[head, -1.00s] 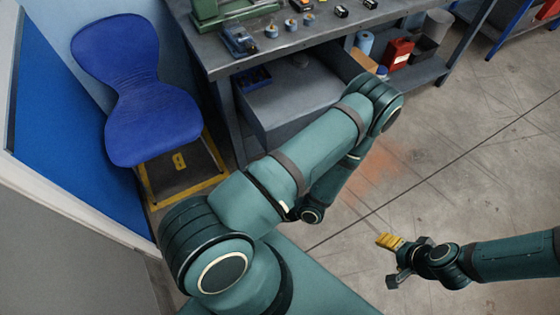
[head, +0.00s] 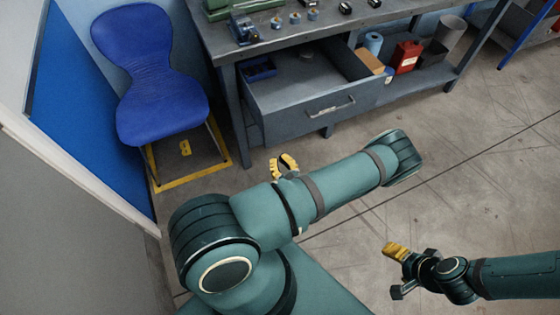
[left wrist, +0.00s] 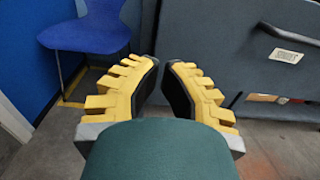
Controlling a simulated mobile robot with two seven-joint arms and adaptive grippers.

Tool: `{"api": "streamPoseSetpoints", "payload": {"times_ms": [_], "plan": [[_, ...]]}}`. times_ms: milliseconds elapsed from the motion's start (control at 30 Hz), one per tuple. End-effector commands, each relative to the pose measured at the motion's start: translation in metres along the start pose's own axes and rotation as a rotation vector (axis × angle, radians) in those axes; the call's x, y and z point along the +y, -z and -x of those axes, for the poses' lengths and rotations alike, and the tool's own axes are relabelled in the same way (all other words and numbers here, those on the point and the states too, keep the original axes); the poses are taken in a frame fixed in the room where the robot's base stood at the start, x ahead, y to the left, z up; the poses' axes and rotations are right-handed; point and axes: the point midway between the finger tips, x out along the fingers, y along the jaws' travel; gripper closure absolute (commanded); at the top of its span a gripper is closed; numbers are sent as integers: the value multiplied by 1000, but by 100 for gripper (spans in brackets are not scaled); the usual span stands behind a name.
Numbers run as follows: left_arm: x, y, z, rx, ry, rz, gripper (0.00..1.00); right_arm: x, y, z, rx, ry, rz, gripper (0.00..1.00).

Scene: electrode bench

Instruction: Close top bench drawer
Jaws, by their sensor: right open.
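The top bench drawer (head: 312,117) is grey and stands pulled out from the bench, its inside showing from above. Its front carries a bar handle (head: 330,107). In the left wrist view the drawer front (left wrist: 235,60) fills the upper right, with the handle (left wrist: 290,35) and a white label below it. My left gripper (head: 284,162) is in front of and below the drawer's left part, apart from it, partly hidden by my arm. In the left wrist view its yellow fingertips (left wrist: 160,62) nearly meet, with nothing between them. My right gripper (head: 394,272) is open and empty, over the floor at lower right.
A blue chair (head: 160,110) stands left of the bench, beside a blue panel (head: 85,120). The bench top (head: 280,40) holds small parts. The floor before the drawer is clear.

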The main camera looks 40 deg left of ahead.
Motion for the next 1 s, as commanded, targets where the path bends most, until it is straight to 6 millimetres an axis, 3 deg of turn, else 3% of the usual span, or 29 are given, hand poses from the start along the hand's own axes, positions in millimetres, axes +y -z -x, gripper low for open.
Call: {"api": "streamPoseSetpoints", "payload": {"times_ms": [300, 500, 700, 1000], "plan": [[1, 1, -64, -1, -4, 1, 100, 3, 1, -8, 4, 0, 0, 33], [1, 1, -94, 0, -4, 0, 100, 5, 2, -13, 7, -1, 0, 33], [0, 1, -107, 2, -3, 1, 100, 6, 2, -15, 8, -1, 1, 33], [0, 0, -109, 2, -2, 0, 100, 6, 2, -15, 8, -1, 1, 33]]}}
